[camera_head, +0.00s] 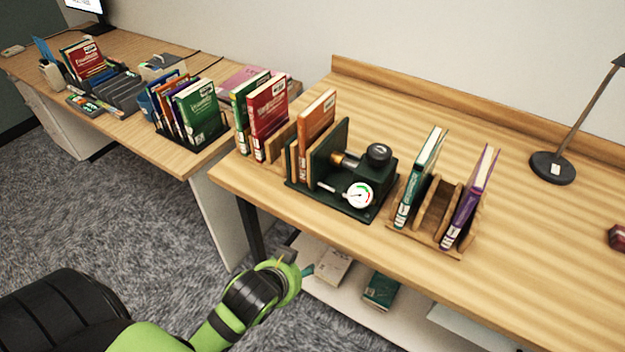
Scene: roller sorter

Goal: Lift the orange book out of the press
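The orange book (317,122) stands upright in the press (368,174), between its wooden boards on the left and a dark green plate on the right. The press has a dark green base, a brass-coloured shaft with a black knob (379,153), and a round white gauge (359,195) on its front. The orange book's upper part rises above the plate; its lower right side is hidden. A green and black arm of mine (250,292) shows at the bottom, below the table's front edge and apart from the press. No gripper fingers are clearly visible.
Red (267,118) and green (241,105) books stand left of the press. A wooden rack (437,205) right of it holds a teal-green book (415,180) and a purple book (470,200), with an empty slot between. A lamp base (552,168) stands farther right.

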